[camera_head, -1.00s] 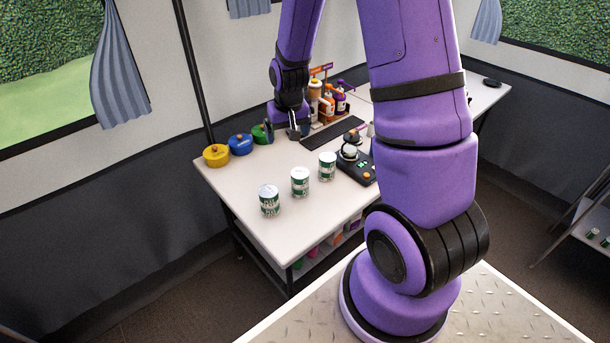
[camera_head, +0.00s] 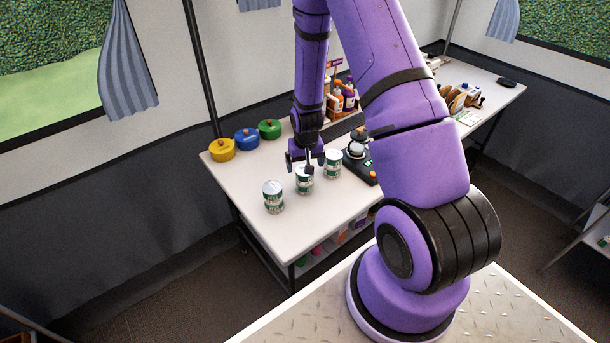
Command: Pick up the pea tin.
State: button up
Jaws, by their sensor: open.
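Three similar white-and-green tins stand upright in a row on the white table (camera_head: 245,205): a near-left tin (camera_head: 273,197), a middle tin (camera_head: 304,182) and a right tin (camera_head: 333,163). Their labels are too small to read, so I cannot tell which is the pea tin. My gripper (camera_head: 304,168) is open and points down at the middle tin. Its fingers overlap the top of that tin in the picture. I cannot tell whether they touch it or hang above or behind it.
Yellow (camera_head: 222,150), blue (camera_head: 246,140) and green (camera_head: 269,129) lidded pots stand along the table's back left. A black device with a round top (camera_head: 358,160) is right of the tins. Bottles in a rack (camera_head: 340,98) stand behind. The table's front left is clear.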

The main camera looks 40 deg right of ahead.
aim_at(303, 180)
jog(key=shift+w+d+f, duration=0.1)
jog(key=shift+w+f, duration=0.05)
jog(key=shift+f, duration=1.15)
jog(key=shift+w+d+f, duration=0.1)
jog(key=shift+f, duration=1.2)
jog(key=shift+c, duration=0.3)
jog(key=c, duration=1)
